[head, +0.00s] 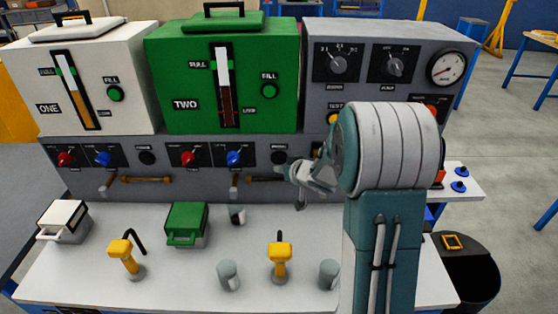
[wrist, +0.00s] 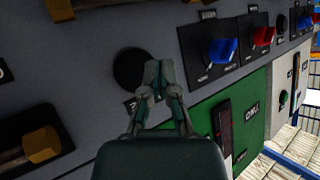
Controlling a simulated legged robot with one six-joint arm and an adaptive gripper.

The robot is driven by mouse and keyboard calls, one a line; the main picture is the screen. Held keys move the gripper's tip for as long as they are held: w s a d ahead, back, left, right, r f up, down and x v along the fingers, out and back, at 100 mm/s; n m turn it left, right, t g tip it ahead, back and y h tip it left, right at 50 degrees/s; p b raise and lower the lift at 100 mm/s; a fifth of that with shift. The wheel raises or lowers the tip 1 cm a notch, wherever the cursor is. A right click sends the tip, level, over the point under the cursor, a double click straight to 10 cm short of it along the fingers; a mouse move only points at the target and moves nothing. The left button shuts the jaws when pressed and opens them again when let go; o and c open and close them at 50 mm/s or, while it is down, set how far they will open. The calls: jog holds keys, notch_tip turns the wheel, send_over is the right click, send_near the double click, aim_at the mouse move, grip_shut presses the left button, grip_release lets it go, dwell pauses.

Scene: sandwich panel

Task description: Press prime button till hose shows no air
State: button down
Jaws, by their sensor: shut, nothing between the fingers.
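My gripper (head: 300,178) is shut and empty, in front of the grey panel. A round black button (head: 279,157) sits just above its fingertips, at the right of the row under tank TWO. In the wrist view the closed fingertips (wrist: 156,88) overlap the right edge of this black button (wrist: 129,69); I cannot tell whether they touch it. The button's label is mostly hidden by the fingers. A brown hose-like tube (head: 262,180) runs along the panel below; its right part is behind my gripper, and air in it cannot be made out. Another black button (head: 146,157) is under tank ONE.
Red (head: 188,157) and blue (head: 234,157) knobs are left of the button. White tank ONE (head: 120,60) and green tank TWO (head: 180,65) stand above. The white bench (head: 185,275) holds yellow-handled tools, grey cups and small canisters. A black bin (head: 478,270) stands right.

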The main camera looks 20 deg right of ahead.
jog(key=s, duration=0.1)
jog(key=s+a, duration=0.1)
jog(key=s, duration=0.1)
jog(key=shift+s+a, duration=0.1)
jog(key=shift+a, duration=0.05)
dwell(1.2)
jog(key=s+a+r+m+g+h, duration=0.1)
jog(key=s+r+m+g+h, duration=0.1)
jog(key=s+r+h, duration=0.65)
jog(key=s+a+r+g+y, duration=0.1)
jog(key=s+a, duration=0.2)
jog(key=s, duration=0.4)
jog(key=s+a+r+n+g+y, duration=0.1)
jog(key=s+a+r+y, duration=0.1)
jog(key=s, duration=0.5)
jog(key=s+a+r+g+y, duration=0.2)
jog(key=s+a, duration=0.3)
jog(key=s, duration=0.2)
jog(key=shift+s+n, duration=0.15)
jog(key=shift+n, duration=0.15)
dwell(1.1)
